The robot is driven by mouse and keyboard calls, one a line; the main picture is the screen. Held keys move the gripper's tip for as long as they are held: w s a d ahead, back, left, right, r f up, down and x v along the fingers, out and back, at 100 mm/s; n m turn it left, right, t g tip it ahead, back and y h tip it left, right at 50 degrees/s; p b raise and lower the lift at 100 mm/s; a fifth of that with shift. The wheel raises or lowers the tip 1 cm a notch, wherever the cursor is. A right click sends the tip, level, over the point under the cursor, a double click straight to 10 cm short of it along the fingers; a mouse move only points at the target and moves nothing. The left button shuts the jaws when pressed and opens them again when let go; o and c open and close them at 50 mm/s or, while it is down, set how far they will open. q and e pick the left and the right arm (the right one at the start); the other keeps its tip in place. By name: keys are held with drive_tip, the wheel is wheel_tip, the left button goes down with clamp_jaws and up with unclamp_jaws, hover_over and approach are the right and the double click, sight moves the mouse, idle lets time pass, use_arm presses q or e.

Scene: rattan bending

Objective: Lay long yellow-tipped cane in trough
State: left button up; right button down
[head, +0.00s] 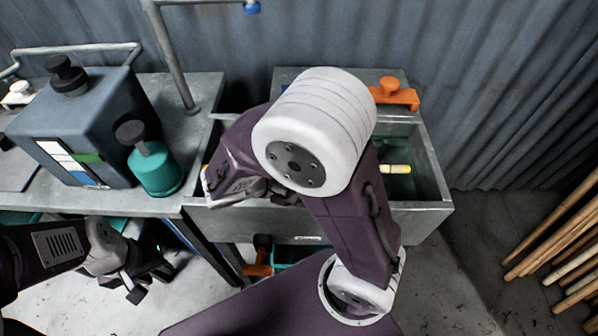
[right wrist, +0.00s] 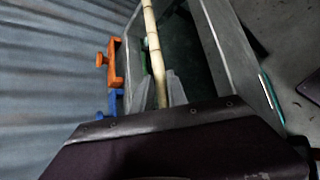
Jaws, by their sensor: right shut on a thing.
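The cane shows in the head view as a yellow tip (head: 396,169) inside the grey metal trough (head: 431,165), right of my right arm, which hides most of its length. In the right wrist view the pale jointed cane (right wrist: 154,52) runs lengthwise between the walls of the trough (right wrist: 228,75). My right gripper (right wrist: 160,92) is shut on the cane, its fingers on either side; in the head view my arm hides these fingertips. I cannot tell whether the cane touches the trough floor. My left gripper (head: 137,284) is low at the left, away from the trough; its jaw opening is unclear.
An orange clamp (head: 394,94) sits on the trough's back side. A bench at left holds a dark blue tank (head: 85,125) and a teal canister (head: 155,168). Several canes (head: 560,235) lean at far right. A corrugated wall stands close behind.

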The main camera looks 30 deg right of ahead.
drive_tip(key=x, duration=0.2)
drive_tip(key=shift+w+d+f+b, duration=0.2)
drive_tip(key=shift+w+f+b, duration=0.05)
drive_tip(key=shift+b, duration=0.05)
drive_tip(key=w+d+f, duration=0.2)
drive_tip(key=f, duration=0.1)
drive_tip(key=w+d+f+b, duration=0.1)
drive_tip(key=w+f, duration=0.1)
drive_tip(key=f, duration=0.1)
drive_tip(key=w+d+f+b, duration=0.1)
drive_tip(key=w+d+f, duration=0.1)
drive_tip(key=w, duration=0.1)
drive_tip(key=shift+d+f, duration=0.4)
drive_tip(key=shift+f, duration=0.2)
use_arm(q)
wheel_tip(320, 180, down, 3)
drive_tip(key=shift+s+a+f, duration=0.1)
